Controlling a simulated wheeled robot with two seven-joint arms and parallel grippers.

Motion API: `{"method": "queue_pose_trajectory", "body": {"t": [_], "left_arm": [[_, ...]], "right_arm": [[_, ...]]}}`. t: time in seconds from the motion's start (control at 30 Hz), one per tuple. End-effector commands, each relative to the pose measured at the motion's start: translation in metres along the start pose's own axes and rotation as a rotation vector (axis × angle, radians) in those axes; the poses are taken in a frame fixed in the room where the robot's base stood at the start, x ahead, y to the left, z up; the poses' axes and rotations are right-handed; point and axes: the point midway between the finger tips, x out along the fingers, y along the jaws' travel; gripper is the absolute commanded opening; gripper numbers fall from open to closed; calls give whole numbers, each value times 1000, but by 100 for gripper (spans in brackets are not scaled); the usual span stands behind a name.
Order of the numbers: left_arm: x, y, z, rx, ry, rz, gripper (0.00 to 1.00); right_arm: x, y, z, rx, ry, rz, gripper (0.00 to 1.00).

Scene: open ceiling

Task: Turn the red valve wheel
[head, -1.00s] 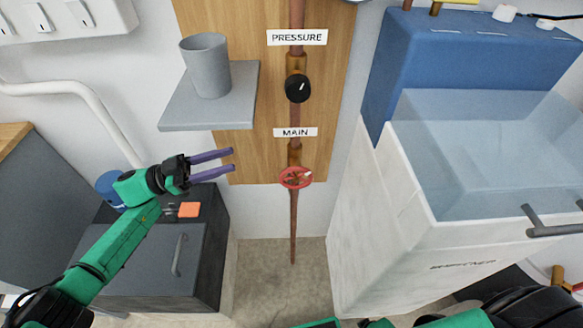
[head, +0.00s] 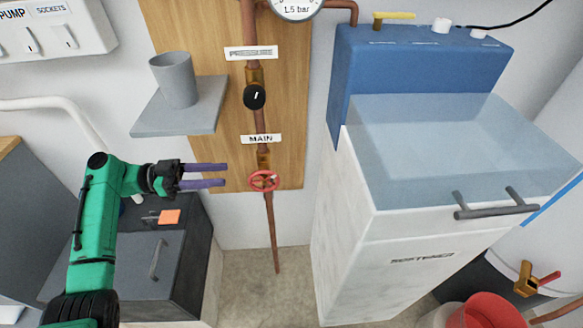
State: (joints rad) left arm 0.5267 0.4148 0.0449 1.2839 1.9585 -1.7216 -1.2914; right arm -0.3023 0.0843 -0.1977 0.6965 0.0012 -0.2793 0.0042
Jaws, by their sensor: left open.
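The red valve wheel (head: 264,181) sits on the vertical copper pipe (head: 271,225), just below the label reading MAIN (head: 261,139). My left gripper (head: 226,175) comes in from the left with its two purple fingers apart and pointing at the wheel. A gap lies between the fingertips and the wheel, and nothing is between the fingers. My right gripper is not in view.
A black knob (head: 254,96) is higher on the pipe. A grey shelf (head: 205,121) with a grey cup (head: 174,80) is above my left gripper. A white softener cabinet (head: 370,235) with a clear lid stands right of the pipe. A dark cabinet (head: 190,255) is below my left arm.

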Motion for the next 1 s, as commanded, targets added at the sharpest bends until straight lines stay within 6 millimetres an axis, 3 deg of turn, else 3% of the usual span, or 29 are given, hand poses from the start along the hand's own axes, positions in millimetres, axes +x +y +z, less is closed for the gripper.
{"method": "queue_pose_trajectory", "body": {"t": [0.07, 0.17, 0.4, 0.6, 0.73, 0.97, 1.0], "left_arm": [[8, 2, -2, 6, 6, 8, 45], [27, 2, -4, 4, 5, 9, 45], [92, 2, -4, 1, 4, 8, 45], [134, 2, -2, 0, 3, 6, 45], [144, 1, -1, 1, 0, 4, 45], [145, 1, 0, 0, 0, 4, 45], [145, 1, 0, 0, 0, 4, 30]], "right_arm": [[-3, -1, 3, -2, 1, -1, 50], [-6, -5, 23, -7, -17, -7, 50], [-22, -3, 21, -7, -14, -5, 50], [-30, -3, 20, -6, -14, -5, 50], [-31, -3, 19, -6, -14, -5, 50], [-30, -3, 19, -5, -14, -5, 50], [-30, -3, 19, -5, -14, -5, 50]]}}
